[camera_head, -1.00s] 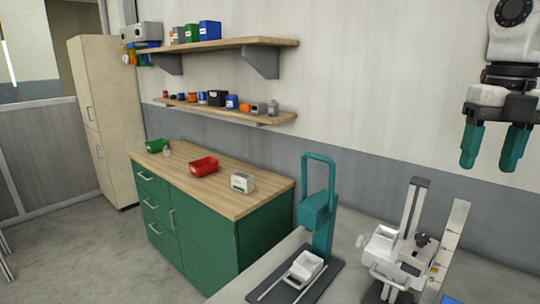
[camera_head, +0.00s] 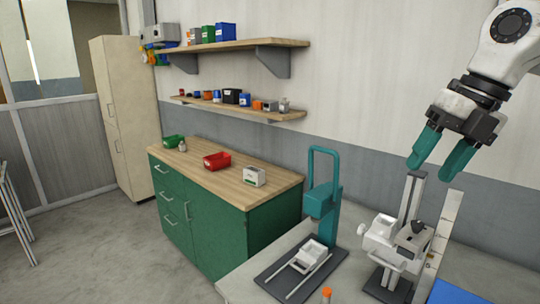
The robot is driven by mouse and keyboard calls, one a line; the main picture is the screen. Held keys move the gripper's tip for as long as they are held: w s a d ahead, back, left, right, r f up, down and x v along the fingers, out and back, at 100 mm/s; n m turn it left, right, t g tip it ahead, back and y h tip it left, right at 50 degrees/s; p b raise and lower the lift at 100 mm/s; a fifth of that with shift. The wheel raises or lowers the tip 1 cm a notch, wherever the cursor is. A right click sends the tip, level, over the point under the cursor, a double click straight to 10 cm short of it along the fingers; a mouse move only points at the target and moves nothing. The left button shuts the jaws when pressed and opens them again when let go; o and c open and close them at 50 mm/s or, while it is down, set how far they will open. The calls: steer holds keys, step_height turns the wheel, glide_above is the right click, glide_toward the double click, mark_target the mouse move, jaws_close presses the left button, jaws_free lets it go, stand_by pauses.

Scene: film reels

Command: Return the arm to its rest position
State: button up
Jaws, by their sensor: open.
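My gripper (camera_head: 440,160) is at the upper right of the head view. Its two teal fingers are spread apart and point down and to the left. Nothing is between them. It hangs in the air, above and a little right of the white upright device (camera_head: 385,240) on the grey table (camera_head: 245,283) in the picture. My arm comes in from the upper right corner.
A teal press-like stand (camera_head: 322,205) on a dark base stands on the grey table. An orange-capped item (camera_head: 326,294) and a blue sheet (camera_head: 455,293) are at the front edge. Two shelves hang on the wall.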

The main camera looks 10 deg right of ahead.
steer(key=w+a+r+n+t+y, duration=0.1)
steer(key=w+a+r+n+y, duration=0.3)
steer(key=a, duration=0.6)
steer(key=s+a+r+m+t+y, duration=0.1)
steer(key=a+r+t+y, duration=0.1)
steer(key=a+y, duration=0.6)
steer(key=a+r+m+t+y, duration=0.4)
steer(key=r+m+t+y, duration=0.15)
steer(key=r, duration=0.45)
steer(key=w+d+f+m+t+h, duration=0.2)
steer(key=d+f+m+t+h, duration=0.45)
steer(key=m+h, duration=0.45)
steer(key=w+d+f+m+t+h, duration=0.2)
steer(key=d+f+m+t+h, duration=0.5)
steer(key=m, duration=0.7)
step_height(320, 180, down, 21)
steer(key=s+d+m+g+h, duration=0.2)
steer(key=s+m+g+h, duration=0.1)
steer(key=m+g+h, duration=0.3)
steer(key=s+f+g+y+b, duration=0.1)
steer(key=s+f+g+b, duration=0.4)
steer(key=s+f, duration=1.3)
steer(key=s+f+g+y+b, duration=0.2)
steer(key=s+f+g+b, duration=0.3)
steer(key=s+f+g, duration=0.7)
steer(key=s+f, duration=0.6)
steer(key=f, duration=0.6)
steer(key=shift+d, duration=0.15)
